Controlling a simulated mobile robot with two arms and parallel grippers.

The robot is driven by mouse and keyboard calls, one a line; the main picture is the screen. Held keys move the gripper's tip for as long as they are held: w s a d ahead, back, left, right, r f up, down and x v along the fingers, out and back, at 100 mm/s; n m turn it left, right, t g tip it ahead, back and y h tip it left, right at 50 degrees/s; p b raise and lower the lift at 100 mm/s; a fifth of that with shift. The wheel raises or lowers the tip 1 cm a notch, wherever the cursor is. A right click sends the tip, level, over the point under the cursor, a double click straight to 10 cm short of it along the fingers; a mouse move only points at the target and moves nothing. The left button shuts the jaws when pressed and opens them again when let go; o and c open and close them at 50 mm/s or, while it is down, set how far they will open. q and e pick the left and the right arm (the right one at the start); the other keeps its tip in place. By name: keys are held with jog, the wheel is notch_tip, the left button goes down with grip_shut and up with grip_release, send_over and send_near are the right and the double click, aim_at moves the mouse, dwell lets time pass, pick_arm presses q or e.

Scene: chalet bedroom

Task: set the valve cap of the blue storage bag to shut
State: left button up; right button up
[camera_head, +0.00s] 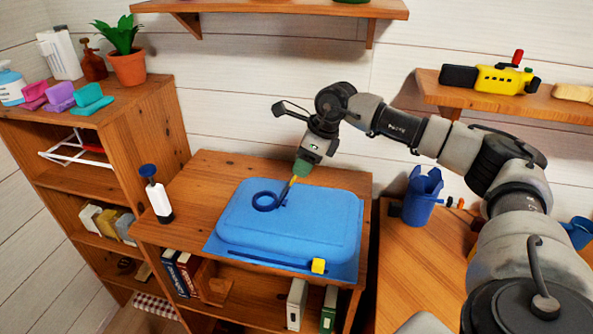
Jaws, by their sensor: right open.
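The blue storage bag (320,221) lies puffed up on the top of a low wooden cabinet. A dark blue ring-shaped valve part (265,201) sits on its upper left. I cannot tell for sure how the cap stands. My right gripper (293,180) points down over the bag, just up and right of the ring. Its tip is green and orange and small in view. It is open, with nothing seen in it. Whether it touches the valve is unclear. My left gripper is out of view.
A white and dark blue pump bottle (160,200) stands left of the bag. A taller shelf (150,115) with a potted plant (127,62) is at the left. A blue cup (421,197) stands on the table (415,260) at the right. Wall shelves hang above.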

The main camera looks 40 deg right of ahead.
aim_at(295, 176)
jog(key=x, duration=0.5)
jog(key=shift+p, duration=0.4)
jog(key=shift+r, duration=0.1)
grip_shut()
